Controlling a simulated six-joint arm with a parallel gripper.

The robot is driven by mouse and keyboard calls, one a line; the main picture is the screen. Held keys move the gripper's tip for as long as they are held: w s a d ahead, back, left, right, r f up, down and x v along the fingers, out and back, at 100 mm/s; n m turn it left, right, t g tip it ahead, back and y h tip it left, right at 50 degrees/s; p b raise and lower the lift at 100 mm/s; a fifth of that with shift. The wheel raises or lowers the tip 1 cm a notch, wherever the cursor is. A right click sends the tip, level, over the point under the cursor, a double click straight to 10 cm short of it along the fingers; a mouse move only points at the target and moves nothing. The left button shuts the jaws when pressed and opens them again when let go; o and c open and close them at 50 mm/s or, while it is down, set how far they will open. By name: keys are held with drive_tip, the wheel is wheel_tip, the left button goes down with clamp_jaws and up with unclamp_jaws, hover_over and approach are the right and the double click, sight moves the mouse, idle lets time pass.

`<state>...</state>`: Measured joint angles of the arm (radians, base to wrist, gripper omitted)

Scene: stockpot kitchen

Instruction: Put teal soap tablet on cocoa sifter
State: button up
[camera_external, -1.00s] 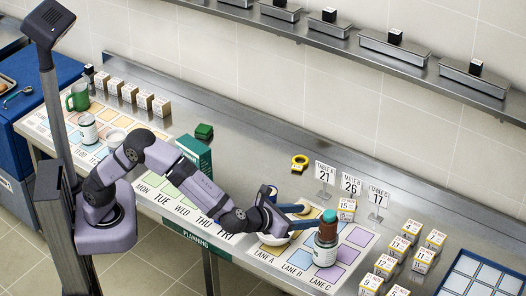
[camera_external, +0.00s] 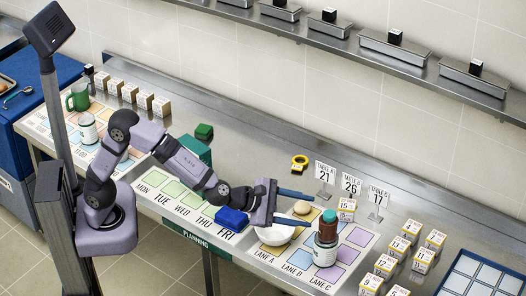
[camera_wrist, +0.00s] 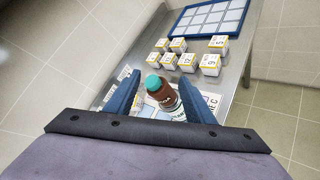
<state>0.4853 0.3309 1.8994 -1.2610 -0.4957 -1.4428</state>
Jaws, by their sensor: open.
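The brown cocoa sifter (camera_external: 327,233) stands upright on a white labelled can (camera_external: 325,255) on the lane mat. A rounded teal piece, which looks like the teal soap tablet (camera_external: 330,216), sits on its top. In the wrist view the teal tablet (camera_wrist: 153,83) and brown sifter (camera_wrist: 163,98) show between my fingers, beyond the tips. My gripper (camera_external: 309,210) is open and empty, to the left of the sifter and apart from it, above a white bowl (camera_external: 275,236).
A tan round item (camera_external: 302,207) lies behind the bowl. Table signs (camera_external: 325,172) and a yellow tape measure (camera_external: 299,162) stand or lie behind. Several small boxes (camera_external: 398,248) and a blue tray (camera_external: 470,275) are at right. A blue block (camera_external: 231,218) is below my forearm.

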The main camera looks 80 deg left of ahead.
drive_tip(key=s+a+f+m+g, duration=0.4)
drive_tip(key=s+a+f+m, duration=0.1)
drive_tip(key=s+m, duration=0.4)
drive_tip(key=s+a+f+m+g, duration=0.4)
drive_tip(key=s+m, duration=0.5)
drive_tip(key=s, duration=0.5)
drive_tip(key=s+a+f+m+g, duration=0.5)
drive_tip(key=s+a+f+m, duration=0.2)
drive_tip(key=s+m, duration=0.3)
drive_tip(key=shift+s+a, duration=0.65)
drive_tip(key=shift+s, duration=0.55)
